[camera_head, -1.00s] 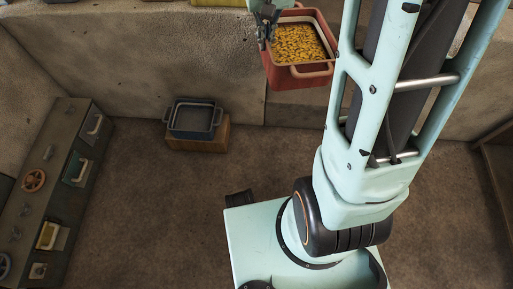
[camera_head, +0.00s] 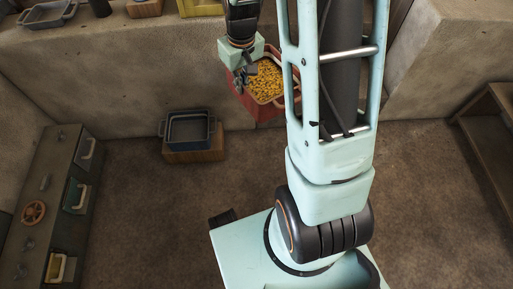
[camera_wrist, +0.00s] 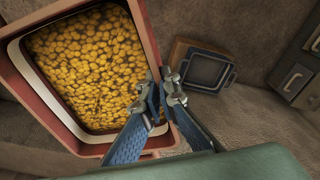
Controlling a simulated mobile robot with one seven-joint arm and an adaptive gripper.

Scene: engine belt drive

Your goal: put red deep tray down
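The red deep tray (camera_head: 240,93) has a pale inside and is full of small yellow pieces. It hangs in the air in front of the stone wall, partly hidden by my arm in the head view. My gripper (camera_head: 244,77) is shut on the tray's rim at its left side. In the wrist view, my gripper (camera_wrist: 163,88) has its two fingers pinched together on the edge of the red deep tray (camera_wrist: 152,42), with the yellow pieces lying inside.
A dark blue tray (camera_head: 166,131) sits on a wooden block (camera_head: 194,156) on the floor. A drawer cabinet (camera_head: 55,190) stands left. The stone ledge (camera_head: 100,36) behind holds another grey-blue tray (camera_head: 47,14). Brown floor between is clear. Wooden shelving (camera_head: 487,135) stands right.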

